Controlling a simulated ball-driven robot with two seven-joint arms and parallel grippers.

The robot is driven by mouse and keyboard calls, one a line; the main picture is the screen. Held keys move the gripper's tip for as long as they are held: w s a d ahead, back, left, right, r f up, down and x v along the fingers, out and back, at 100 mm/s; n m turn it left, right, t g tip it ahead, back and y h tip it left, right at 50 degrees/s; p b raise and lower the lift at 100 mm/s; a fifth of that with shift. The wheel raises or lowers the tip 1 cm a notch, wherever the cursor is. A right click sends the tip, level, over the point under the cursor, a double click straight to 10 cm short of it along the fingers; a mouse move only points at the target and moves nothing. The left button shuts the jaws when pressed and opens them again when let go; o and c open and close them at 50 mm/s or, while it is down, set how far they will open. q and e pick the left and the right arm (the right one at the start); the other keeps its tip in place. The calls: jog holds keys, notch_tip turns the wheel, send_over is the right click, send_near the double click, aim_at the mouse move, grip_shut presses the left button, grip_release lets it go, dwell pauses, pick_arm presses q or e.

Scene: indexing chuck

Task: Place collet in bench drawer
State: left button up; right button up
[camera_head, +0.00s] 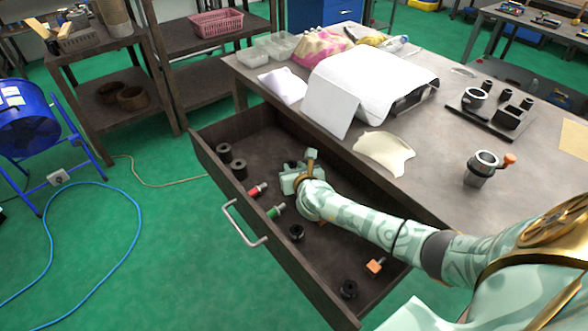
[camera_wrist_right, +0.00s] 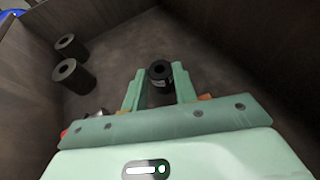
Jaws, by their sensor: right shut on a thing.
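My right gripper (camera_head: 292,178) is low inside the open bench drawer (camera_head: 266,153), its arm reaching in from the right. The right wrist view shows its two pale green fingers shut on a black cylindrical collet (camera_wrist_right: 160,73) with a hole in its top. The collet is between the fingertips, over the drawer floor; I cannot tell whether it touches the floor. In the head view the gripper mostly hides it. The chuck (camera_head: 482,168), a metal ring on a base with an orange handle, stands on the bench. My left gripper is not in view.
Two black cylinders (camera_head: 231,160) stand in the drawer's far left corner. A red-ended piece (camera_head: 258,189), a green-ended piece (camera_head: 276,210), black rings (camera_head: 296,232) and an orange block (camera_head: 375,266) lie nearer. A rack of black parts (camera_head: 495,110) is on the bench.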

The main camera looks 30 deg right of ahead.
jog(key=shift+f, duration=0.1)
jog(key=o, duration=1)
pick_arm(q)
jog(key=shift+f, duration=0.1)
pick_arm(e)
jog(key=shift+o, duration=0.2)
jog(key=shift+r, duration=0.25)
jog(key=p+v, duration=0.4)
jog(key=v, duration=0.7)
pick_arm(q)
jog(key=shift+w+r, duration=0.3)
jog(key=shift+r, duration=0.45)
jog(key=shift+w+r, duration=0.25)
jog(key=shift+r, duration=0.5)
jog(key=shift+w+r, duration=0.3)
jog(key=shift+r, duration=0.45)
pick_arm(e)
jog(key=shift+s+a+r, duration=0.1)
jog(key=shift+s+a, duration=0.05)
jog(key=shift+s, duration=0.3)
